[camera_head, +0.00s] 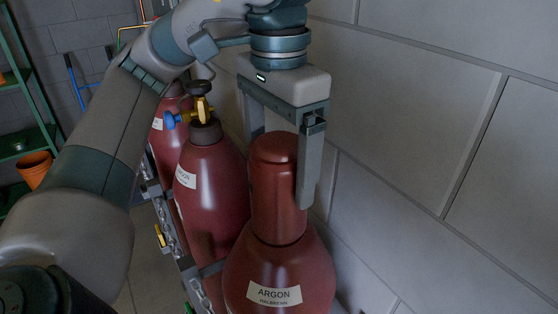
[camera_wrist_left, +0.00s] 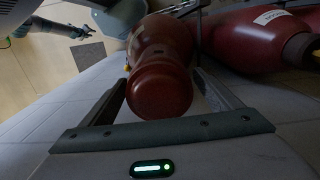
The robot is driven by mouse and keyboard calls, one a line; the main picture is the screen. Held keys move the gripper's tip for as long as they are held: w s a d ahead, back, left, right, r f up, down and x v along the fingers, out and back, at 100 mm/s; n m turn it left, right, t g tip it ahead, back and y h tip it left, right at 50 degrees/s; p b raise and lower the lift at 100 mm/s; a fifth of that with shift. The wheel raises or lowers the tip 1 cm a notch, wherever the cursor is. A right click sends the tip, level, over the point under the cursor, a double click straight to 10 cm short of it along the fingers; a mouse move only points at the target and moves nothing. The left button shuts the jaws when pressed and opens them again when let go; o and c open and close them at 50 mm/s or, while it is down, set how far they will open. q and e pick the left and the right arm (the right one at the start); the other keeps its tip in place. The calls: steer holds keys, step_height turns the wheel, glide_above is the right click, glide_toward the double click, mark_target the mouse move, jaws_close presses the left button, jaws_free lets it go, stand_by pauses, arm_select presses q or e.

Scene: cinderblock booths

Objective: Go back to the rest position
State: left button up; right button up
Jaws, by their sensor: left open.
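A dark red argon cylinder (camera_head: 275,268) with a white "ARGON" label stands upright by the wall, with a red domed cap (camera_head: 275,185) on top. My left gripper (camera_head: 283,172) is over it, open, with one finger on each side of the cap. In the left wrist view the cap (camera_wrist_left: 160,92) lies between the two fingers, with gaps visible beside it. The cap hides part of the far finger in the head view. Another grey arm end, apparently my right gripper (camera_wrist_left: 86,32), shows small and dark at the upper left of the left wrist view.
A second red cylinder (camera_head: 211,200) with a brass valve (camera_head: 201,108) and blue fitting stands close on the left, another behind it. A chain (camera_head: 172,232) runs along their front. The block wall (camera_head: 420,120) is close on the right. Green shelving (camera_head: 35,85) holds an orange pot (camera_head: 34,168).

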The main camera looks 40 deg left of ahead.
mark_target(280, 140)
arm_select(q)
steer(key=shift+r+p, duration=0.8)
steer(key=shift+r, duration=2.65)
